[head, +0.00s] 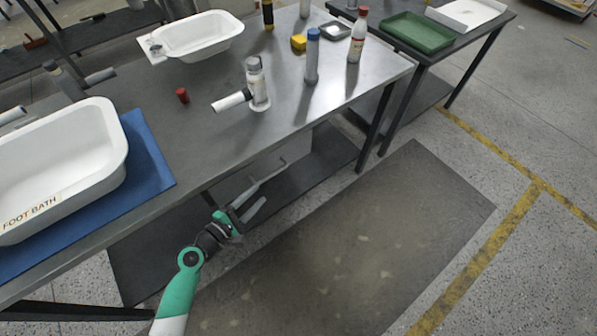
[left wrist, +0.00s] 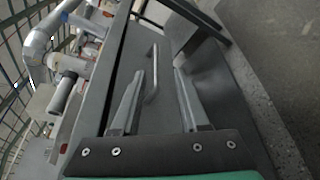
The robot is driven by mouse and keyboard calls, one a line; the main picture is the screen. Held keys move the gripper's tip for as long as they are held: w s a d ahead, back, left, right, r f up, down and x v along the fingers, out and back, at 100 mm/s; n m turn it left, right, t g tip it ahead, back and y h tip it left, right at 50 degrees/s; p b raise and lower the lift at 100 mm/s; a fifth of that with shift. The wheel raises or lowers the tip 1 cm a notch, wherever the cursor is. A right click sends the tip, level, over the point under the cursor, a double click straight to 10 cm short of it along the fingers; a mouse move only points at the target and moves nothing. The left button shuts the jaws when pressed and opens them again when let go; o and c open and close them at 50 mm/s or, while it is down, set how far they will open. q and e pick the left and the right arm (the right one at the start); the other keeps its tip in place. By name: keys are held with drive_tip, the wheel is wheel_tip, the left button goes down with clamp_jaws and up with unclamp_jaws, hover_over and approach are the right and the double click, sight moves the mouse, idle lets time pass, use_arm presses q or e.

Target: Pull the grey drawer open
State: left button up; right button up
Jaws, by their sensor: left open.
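The grey drawer is under the near edge of the metal table, and its front shows in the left wrist view (left wrist: 130,50). Its thin grey bar handle (left wrist: 152,78) stands out from that front; the handle is partly visible in the head view (head: 282,163), just beyond my fingers. The drawer looks shut. My left gripper (head: 262,193) is open in front of it, below the tabletop. My right gripper is not in view.
On the metal table (head: 205,130) stand a white tub on a blue mat (head: 147,160), a second white tub (head: 203,38), a clear bottle with a white tube (head: 257,85), a blue bottle (head: 312,60) and a red cap (head: 182,95). The floor mat (head: 370,240) in front is clear.

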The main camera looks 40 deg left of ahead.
sight(274, 174)
use_arm(q)
drive_tip(key=b+x, duration=0.1)
drive_tip(key=x, duration=0.2)
drive_tip(key=b+x, duration=0.1)
drive_tip(key=x, duration=0.3)
drive_tip(key=a+b+x, duration=0.1)
drive_tip(key=x, duration=0.2)
drive_tip(key=shift+w+a+b, duration=0.1)
drive_tip(key=shift+w+b, duration=0.15)
drive_tip(key=shift+b, duration=0.15)
drive_tip(key=shift+w, duration=0.55)
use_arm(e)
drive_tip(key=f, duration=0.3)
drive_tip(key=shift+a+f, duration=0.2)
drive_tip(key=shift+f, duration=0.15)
use_arm(q)
drive_tip(key=shift+c, duration=0.3)
clamp_jaws()
